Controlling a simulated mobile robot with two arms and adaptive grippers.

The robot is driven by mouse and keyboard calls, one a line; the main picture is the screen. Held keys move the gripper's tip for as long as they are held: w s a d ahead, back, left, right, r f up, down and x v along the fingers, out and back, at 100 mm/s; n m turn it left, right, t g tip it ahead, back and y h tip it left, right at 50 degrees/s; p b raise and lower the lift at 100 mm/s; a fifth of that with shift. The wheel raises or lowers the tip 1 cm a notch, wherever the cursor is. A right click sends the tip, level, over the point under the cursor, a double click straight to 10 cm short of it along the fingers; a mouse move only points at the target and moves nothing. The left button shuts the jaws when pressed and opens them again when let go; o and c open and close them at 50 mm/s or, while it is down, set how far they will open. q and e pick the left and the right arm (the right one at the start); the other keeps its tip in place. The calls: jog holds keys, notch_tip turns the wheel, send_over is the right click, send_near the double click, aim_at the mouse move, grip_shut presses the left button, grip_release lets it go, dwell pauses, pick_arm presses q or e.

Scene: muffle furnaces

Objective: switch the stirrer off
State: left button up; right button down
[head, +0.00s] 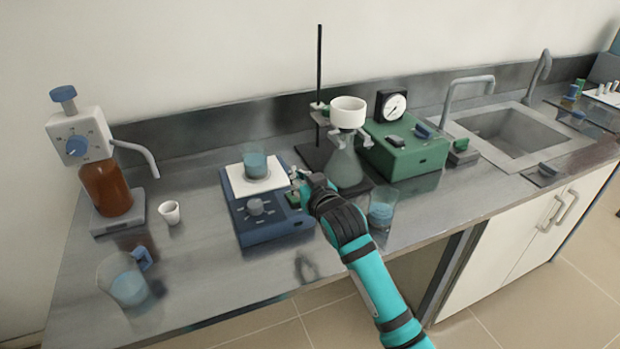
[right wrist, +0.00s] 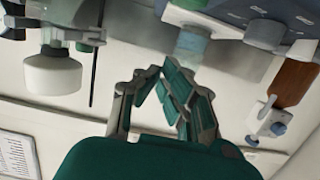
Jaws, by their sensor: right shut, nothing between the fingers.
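The stirrer (head: 268,228) is a blue box with a white top plate and a grey knob (head: 256,207) on its front part. A beaker of blue liquid (head: 256,164) stands on the plate. My right gripper (head: 297,186) is shut and empty at the stirrer's right edge, near the plate's right corner. It hides part of that side, and I cannot tell whether it touches the stirrer. In the right wrist view the picture is turned over; the shut fingers (right wrist: 163,84) show in the middle, with the stirrer (right wrist: 225,20) at the top right. My left gripper is out of view.
A flask with a white funnel (head: 348,112) on a stand and a beaker (head: 382,208) are close to my right gripper. A green pump box (head: 405,152) stands behind right.

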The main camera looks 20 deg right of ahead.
jog(key=r+v, duration=0.1)
jog(key=v, duration=0.5)
jog(key=shift+s+d, duration=0.1)
dwell(0.3)
